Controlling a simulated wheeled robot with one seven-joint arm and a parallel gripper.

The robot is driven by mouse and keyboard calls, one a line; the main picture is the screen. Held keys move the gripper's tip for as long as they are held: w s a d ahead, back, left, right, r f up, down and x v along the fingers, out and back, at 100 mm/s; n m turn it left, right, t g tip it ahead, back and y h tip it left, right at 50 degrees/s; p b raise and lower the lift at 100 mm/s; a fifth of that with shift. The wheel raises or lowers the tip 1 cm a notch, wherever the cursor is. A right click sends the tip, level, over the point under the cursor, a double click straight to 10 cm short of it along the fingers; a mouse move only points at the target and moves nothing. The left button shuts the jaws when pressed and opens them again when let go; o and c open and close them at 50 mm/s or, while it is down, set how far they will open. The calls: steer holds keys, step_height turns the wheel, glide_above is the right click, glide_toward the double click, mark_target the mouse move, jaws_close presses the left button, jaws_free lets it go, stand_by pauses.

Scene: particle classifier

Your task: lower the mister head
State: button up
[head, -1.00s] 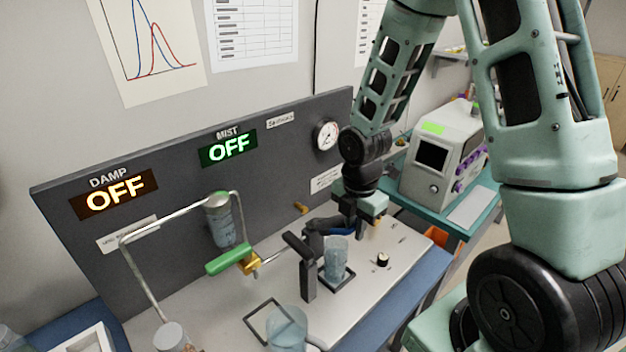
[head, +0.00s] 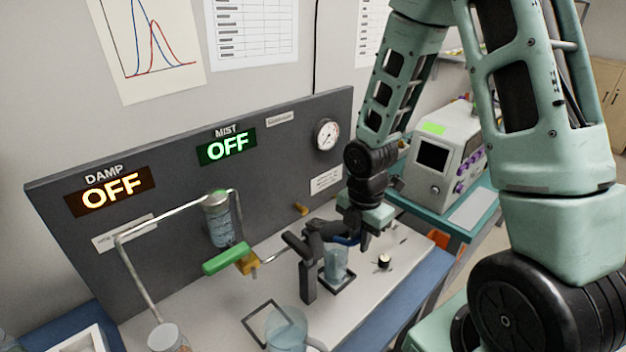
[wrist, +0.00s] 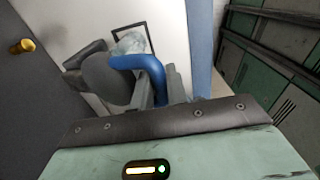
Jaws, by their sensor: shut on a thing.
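The mister head is a dark part (head: 318,231) beside a black post (head: 307,278) in the head view, low over a clear cup (head: 336,264). A blue curved handle (head: 346,240) shows at its right. In the wrist view the dark rounded head (wrist: 104,78) and the blue handle (wrist: 138,63) lie at the fingers. My gripper (head: 362,238) is at this handle; in the wrist view its fingers (wrist: 157,88) are shut on it. The exact contact is partly hidden. The cup's rim is covered by the head in the head view.
A green-handled valve (head: 226,258) and a hanging metal cylinder (head: 219,220) stand left. A clear jug (head: 288,327) is in front. The panel reads DAMP OFF and MIST OFF (head: 227,147).

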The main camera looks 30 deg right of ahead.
steer(key=shift+s+d+f+b, duration=0.1)
steer(key=shift+s+f+b, duration=0.25)
steer(key=shift+f, duration=0.4)
steer(key=shift+s+f+b, duration=0.2)
steer(key=shift+f+b, duration=0.65)
steer(key=shift+f, duration=0.25)
steer(key=shift+s+f+b, duration=0.15)
steer(key=shift+f+b, duration=0.7)
steer(key=shift+f, duration=0.7)
